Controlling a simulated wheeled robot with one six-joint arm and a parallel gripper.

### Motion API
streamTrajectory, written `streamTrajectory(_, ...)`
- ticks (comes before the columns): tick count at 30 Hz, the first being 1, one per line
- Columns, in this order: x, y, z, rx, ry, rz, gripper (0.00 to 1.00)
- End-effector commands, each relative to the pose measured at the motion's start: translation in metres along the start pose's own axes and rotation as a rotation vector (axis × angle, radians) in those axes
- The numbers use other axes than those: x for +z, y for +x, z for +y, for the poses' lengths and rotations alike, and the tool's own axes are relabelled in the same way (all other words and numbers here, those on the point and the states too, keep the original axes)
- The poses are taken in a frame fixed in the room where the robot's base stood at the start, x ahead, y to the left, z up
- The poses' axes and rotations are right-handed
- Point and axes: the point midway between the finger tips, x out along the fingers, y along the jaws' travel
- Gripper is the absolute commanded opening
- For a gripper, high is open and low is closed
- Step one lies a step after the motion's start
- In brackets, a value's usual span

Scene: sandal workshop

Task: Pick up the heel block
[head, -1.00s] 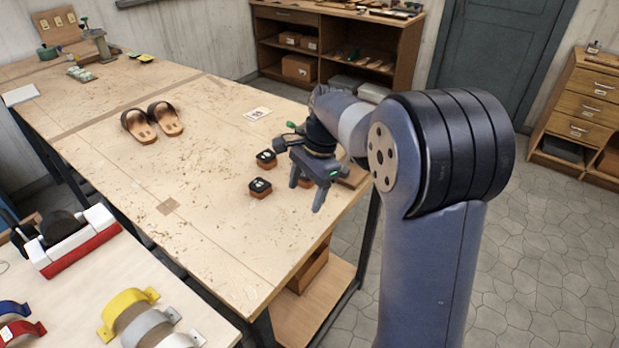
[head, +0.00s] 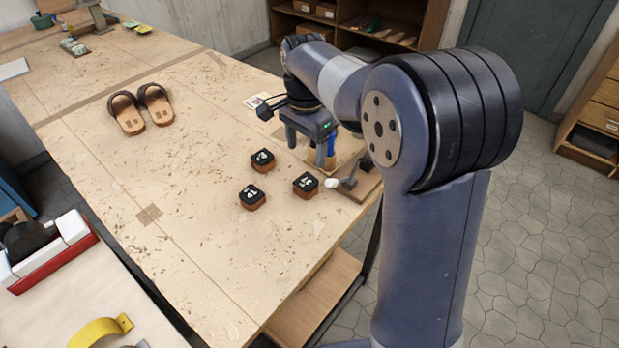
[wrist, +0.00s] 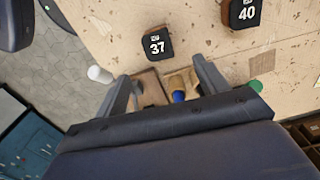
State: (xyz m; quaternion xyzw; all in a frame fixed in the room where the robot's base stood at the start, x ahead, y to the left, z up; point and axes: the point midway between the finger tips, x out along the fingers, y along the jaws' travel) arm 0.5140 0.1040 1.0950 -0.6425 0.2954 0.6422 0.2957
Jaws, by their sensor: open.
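Three heel blocks, brown with black numbered tops, sit apart on the workbench (head: 190,215) in the head view: a back one (head: 262,161), a front-left one (head: 252,198) and a right one (head: 305,186). The wrist view shows a block marked 37 (wrist: 157,44) and a block marked 40 (wrist: 242,13), cut by the top edge. My gripper (head: 306,152) is open, with nothing seen between its fingers, above the bench just beyond the right block. In the wrist view, the fingers (wrist: 164,84) point toward the 37 block, which lies ahead of them.
A wooden board (head: 361,190) lies at the bench's right edge, beside a white cylinder (head: 332,183). A blue upright object (head: 331,143) stands close behind my gripper. A pair of sandals (head: 142,108) lies left. The bench between the sandals and blocks is clear.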

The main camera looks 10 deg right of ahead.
Motion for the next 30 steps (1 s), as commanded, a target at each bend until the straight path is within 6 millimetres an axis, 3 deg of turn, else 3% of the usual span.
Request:
streamTrajectory(9,0.001,0.045,0.001,0.004,0.000,-0.002,0.69)
streamTrajectory(17,0.001,0.066,0.003,0.004,0.000,-0.003,0.69)
streamTrajectory(24,0.002,0.101,0.004,0.004,0.000,-0.002,0.69)
streamTrajectory(30,0.002,0.107,0.004,0.001,0.000,-0.001,0.69)
